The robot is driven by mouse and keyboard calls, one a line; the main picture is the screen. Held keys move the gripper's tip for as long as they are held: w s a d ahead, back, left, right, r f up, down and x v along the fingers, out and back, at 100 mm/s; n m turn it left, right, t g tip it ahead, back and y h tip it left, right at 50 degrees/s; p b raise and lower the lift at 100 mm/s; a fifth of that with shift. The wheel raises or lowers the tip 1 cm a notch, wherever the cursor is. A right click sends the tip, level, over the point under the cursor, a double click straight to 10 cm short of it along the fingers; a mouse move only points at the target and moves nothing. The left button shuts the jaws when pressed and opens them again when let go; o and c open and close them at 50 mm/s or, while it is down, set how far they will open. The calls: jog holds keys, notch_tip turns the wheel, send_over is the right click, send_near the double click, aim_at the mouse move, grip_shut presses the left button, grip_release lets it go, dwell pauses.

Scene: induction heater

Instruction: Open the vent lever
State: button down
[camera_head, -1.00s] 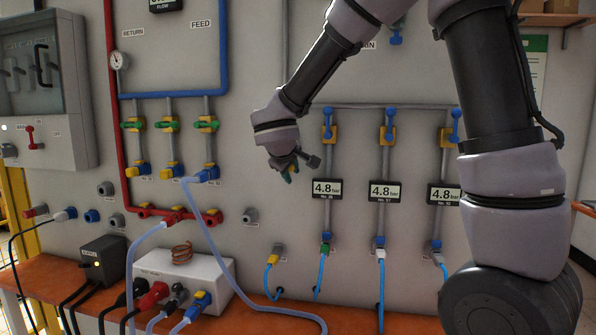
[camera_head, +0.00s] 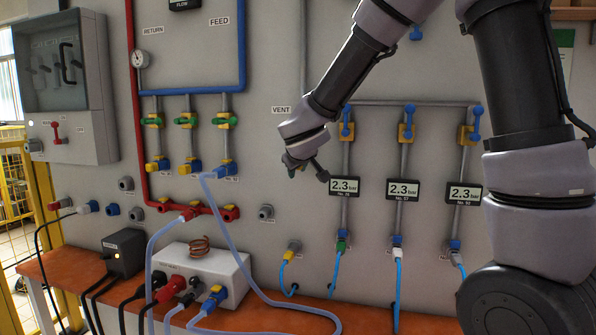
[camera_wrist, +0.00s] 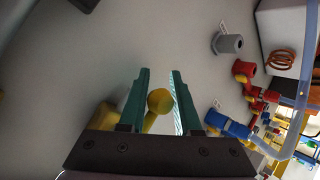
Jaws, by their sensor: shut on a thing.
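The vent lever (camera_wrist: 158,102) is a yellow round-ended handle, seen in the wrist view between the two green fingers of my gripper (camera_wrist: 161,76). My gripper is shut on it. A yellow valve part (camera_wrist: 107,114) shows just left of the fingers, partly covered by the gripper. In the head view my gripper (camera_head: 293,166) is at the grey panel, below the VENT label (camera_head: 281,110). The lever is hidden there behind my gripper and wrist.
Three pressure displays (camera_head: 403,189) read 2.3 bar, right of my gripper, under blue-handled valves (camera_head: 406,130). Green-handled valves (camera_head: 187,121) are to the left. A white box with a copper coil (camera_head: 205,262) and hoses stands on the orange bench (camera_head: 70,262) below.

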jog(key=c, duration=0.9)
grip_release()
jog(key=shift+a, duration=0.1)
jog(key=shift+s, duration=0.1)
jog(key=v, duration=1)
jog(key=shift+s+r, duration=0.2)
jog(key=shift+s, duration=0.05)
